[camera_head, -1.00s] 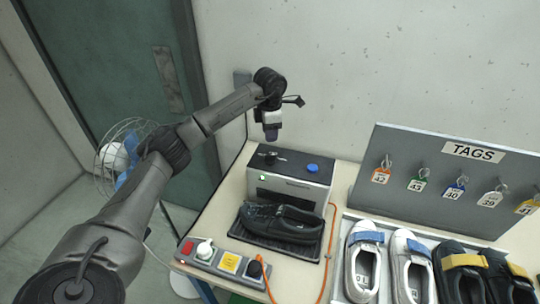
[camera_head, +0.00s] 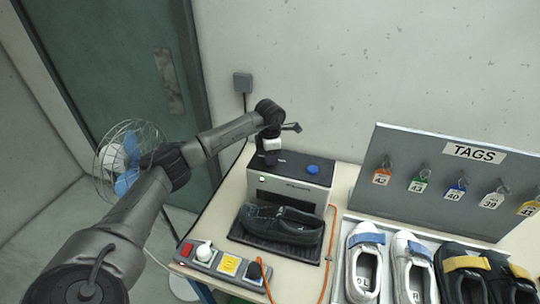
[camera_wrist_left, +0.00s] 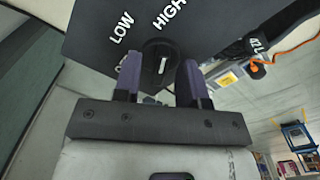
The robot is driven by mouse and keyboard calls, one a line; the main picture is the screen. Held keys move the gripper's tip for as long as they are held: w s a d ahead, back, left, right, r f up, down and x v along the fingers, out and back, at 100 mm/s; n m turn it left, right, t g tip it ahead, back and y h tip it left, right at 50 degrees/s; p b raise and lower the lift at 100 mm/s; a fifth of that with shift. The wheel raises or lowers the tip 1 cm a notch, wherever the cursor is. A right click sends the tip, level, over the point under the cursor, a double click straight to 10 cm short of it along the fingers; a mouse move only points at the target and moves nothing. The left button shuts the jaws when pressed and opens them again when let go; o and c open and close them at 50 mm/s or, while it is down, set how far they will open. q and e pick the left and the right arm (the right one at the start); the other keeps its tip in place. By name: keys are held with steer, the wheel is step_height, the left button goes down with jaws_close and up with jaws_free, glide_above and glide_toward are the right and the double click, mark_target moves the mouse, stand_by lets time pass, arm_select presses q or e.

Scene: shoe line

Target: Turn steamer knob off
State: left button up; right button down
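The steamer (camera_head: 290,190) is a box with a dark top and pale front at the back of the table. Its black knob (camera_wrist_left: 161,58) has a white pointer line and sits by the words LOW and HIGH in the left wrist view. My left gripper (camera_head: 270,158) is over the left part of the steamer top and hides the knob in the head view. In the left wrist view its two purple fingers (camera_wrist_left: 160,77) are apart, one on each side of the knob. Whether they touch it is unclear. My right gripper is out of view.
A blue button (camera_head: 312,169) is on the steamer top. A black shoe (camera_head: 283,222) sits in front of it. A power strip (camera_head: 225,263), an orange cable (camera_head: 329,250), several shoes and a TAGS board (camera_head: 450,185) are nearby. A fan (camera_head: 125,160) stands left.

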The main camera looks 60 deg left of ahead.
arm_select(q)
steer(key=shift+c, duration=0.3)
jaws_close()
